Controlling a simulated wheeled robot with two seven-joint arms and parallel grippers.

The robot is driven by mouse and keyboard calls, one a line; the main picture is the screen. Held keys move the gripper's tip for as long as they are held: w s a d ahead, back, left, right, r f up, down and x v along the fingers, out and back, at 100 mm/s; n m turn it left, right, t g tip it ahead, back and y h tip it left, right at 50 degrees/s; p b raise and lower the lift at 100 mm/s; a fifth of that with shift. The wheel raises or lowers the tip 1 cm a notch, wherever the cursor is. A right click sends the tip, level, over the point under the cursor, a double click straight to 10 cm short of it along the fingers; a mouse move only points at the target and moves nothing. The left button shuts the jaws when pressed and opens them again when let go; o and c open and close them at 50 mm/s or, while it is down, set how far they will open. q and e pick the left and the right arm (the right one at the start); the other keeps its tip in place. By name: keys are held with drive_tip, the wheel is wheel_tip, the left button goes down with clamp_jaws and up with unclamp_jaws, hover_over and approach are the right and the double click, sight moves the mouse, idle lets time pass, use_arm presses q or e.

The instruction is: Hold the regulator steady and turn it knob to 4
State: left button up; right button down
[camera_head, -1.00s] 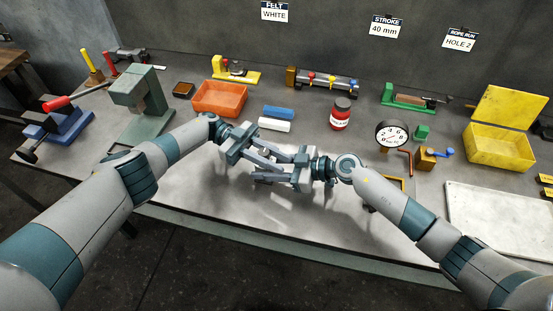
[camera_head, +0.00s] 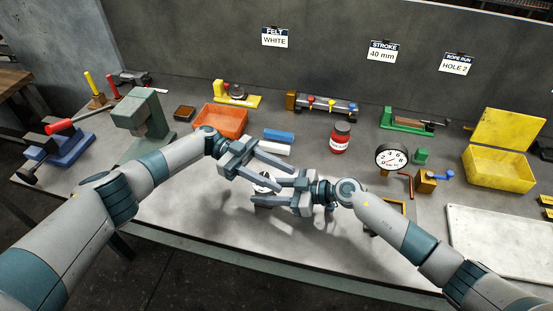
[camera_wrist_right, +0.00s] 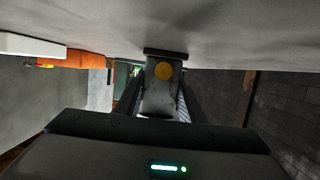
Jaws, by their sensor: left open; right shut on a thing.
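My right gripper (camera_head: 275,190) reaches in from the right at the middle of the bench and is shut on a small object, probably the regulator. A pale round part of it (camera_head: 265,184) shows in the head view, partly covered by the grippers. In the right wrist view, a dark block with an orange disc (camera_wrist_right: 164,71) sits between the fingers (camera_wrist_right: 155,95). My left gripper (camera_head: 288,170) is open and empty, its fingers spread just above and behind that object. Whether it touches the object, and any knob number, I cannot tell.
A round white gauge (camera_head: 391,157) stands to the right beside a brass block with a blue handle (camera_head: 426,182). A red jar (camera_head: 341,138), an orange bin (camera_head: 221,120) and blue and white bars (camera_head: 278,136) lie behind. The front bench is clear.

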use_arm(q)
wheel_tip(320, 180, up, 6)
idle(0.4)
drive_tip(key=a+r+m+t+y, duration=0.1)
drive_tip(key=m+t+y, duration=0.2)
drive_tip(key=m+y, duration=0.2)
drive_tip(key=w+a+r+m+t+y, duration=0.1)
drive_tip(key=m+t+y, duration=0.3)
drive_tip(key=m, duration=0.7)
drive_tip(key=w+a+r+m+t+y, duration=0.1)
drive_tip(key=r+m+t+y, duration=0.1)
drive_tip(key=m+y, duration=0.3)
drive_tip(key=shift+w+a+r+m+t+y, duration=0.1)
drive_tip(key=shift+m+t+y, duration=0.2)
drive_tip(key=shift+m, duration=0.45)
drive_tip(key=shift+w+a+r+m+t+y, duration=0.1)
drive_tip(key=shift+m+t, duration=0.3)
drive_tip(key=shift+m, duration=0.35)
